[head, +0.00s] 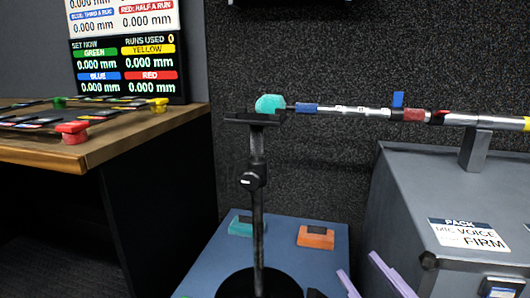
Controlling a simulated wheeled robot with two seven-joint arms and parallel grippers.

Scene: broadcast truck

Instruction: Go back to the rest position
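My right gripper (358,263) shows at the bottom edge, right of centre. Its two pale lavender fingers point up and left with a gap between them, and I see nothing held in the gap. It is in front of the blue mat and beside the grey case. The rest of the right arm is out of the picture. My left gripper is not in view.
A boom pole (350,110) with a teal tip (269,103) lies across a black stand (257,200) and a grey case (455,190). The blue mat (205,272) holds teal (240,228) and orange (316,238) blocks. A wooden desk (150,125) stands left.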

